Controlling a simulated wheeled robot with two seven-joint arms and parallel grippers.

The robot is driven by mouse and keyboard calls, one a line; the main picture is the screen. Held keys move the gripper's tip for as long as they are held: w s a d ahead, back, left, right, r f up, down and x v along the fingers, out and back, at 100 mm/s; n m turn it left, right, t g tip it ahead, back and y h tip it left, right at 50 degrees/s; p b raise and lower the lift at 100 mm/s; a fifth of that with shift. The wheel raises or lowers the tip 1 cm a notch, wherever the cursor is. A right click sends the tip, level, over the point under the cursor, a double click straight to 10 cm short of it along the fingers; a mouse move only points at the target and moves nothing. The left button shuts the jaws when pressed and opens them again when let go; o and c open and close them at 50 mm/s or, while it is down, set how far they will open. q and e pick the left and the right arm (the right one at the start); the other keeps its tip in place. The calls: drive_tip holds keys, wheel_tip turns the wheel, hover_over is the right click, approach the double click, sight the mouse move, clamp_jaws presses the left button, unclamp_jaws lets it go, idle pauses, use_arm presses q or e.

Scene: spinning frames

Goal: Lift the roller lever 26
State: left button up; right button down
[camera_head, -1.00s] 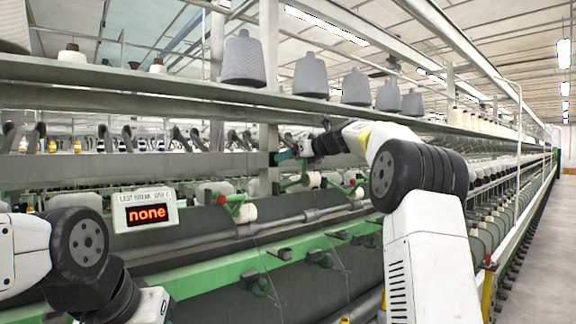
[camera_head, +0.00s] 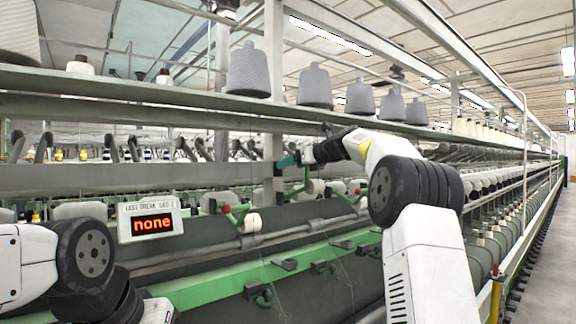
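Several roller levers sit along the frame; one with a red knob and green arm (camera_head: 232,213) is beside a white bobbin, and others lie to its right. No number 26 can be read on any of them. My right gripper (camera_head: 286,161) reaches in from the right, with a teal tip near the upright post, above and right of the red-knobbed lever and apart from it. Its fingers are too small to tell open from shut. My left arm is at the lower left; its gripper is out of the picture.
Grey yarn cones (camera_head: 249,72) stand on the upper shelf (camera_head: 150,90). A green rail (camera_head: 215,287) runs below the levers. The aisle floor (camera_head: 545,245) at right is clear.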

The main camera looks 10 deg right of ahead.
drive_tip(key=shift+w+a+f, duration=0.1)
drive_tip(key=shift+a+f, duration=0.1)
drive_tip(key=shift+f, duration=0.3)
drive_tip(key=shift+c, duration=1)
unclamp_jaws()
drive_tip(key=shift+w, duration=0.15)
drive_tip(key=v, duration=0.8)
drive_tip(key=shift+r, duration=0.25)
